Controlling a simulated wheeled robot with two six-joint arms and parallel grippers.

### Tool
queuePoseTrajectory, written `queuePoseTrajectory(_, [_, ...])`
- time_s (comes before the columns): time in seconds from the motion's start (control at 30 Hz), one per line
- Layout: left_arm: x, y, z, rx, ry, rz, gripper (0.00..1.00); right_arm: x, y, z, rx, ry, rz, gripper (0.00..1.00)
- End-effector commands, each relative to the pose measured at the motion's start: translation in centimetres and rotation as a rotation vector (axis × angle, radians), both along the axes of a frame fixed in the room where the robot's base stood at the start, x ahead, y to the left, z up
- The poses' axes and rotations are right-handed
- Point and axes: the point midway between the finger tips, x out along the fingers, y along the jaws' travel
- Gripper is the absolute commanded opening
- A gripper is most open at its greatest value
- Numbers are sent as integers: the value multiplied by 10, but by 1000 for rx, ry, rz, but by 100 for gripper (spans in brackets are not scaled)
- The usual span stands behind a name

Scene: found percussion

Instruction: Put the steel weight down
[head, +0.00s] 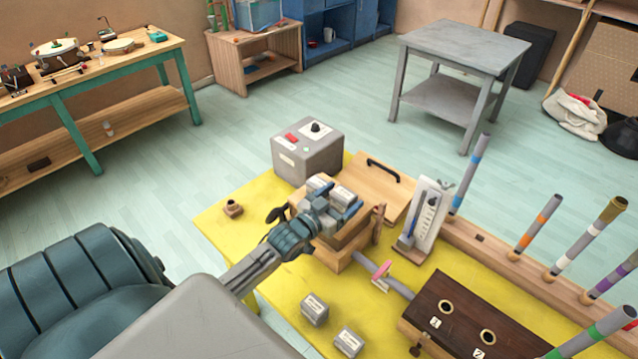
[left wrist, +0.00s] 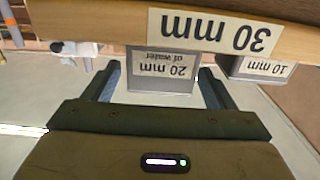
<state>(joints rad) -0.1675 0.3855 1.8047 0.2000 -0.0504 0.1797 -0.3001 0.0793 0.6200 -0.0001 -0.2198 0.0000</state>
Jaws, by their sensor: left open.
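A grey steel weight labelled "20 mm of water" (left wrist: 162,68) sits between the fingers of my left gripper (left wrist: 160,84) in the left wrist view, with a small gap showing on either side. In the head view my left gripper (head: 334,203) is at the top of a wooden box (head: 345,252) on the yellow table, among grey weights (head: 342,194). Its fingers are open. Another grey weight, labelled "10 mm" (left wrist: 265,68), is to the right in the wrist view. The gripper partly covers the weights in the head view. My right gripper is not in view.
A wooden bar labelled "30 mm" (left wrist: 110,20) crosses the wrist view. Two more weights (head: 315,309) (head: 348,342) lie on the yellow table (head: 275,285). A grey control box (head: 307,155), a gauge (head: 428,215) and a dark block with holes (head: 465,310) stand around the wooden box.

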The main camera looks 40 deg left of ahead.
Motion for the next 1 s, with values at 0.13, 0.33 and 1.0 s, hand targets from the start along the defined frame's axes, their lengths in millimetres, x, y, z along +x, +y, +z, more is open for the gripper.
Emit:
queuePoseTrajectory(0.13, [-15,1,6,-1,4,2,78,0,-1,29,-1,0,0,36])
queuePoseTrajectory(0.33, [-36,3,6,-2,4,1,78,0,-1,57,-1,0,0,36])
queuePoseTrajectory(1.0, [-88,7,0,0,-1,0,78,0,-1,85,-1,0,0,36])
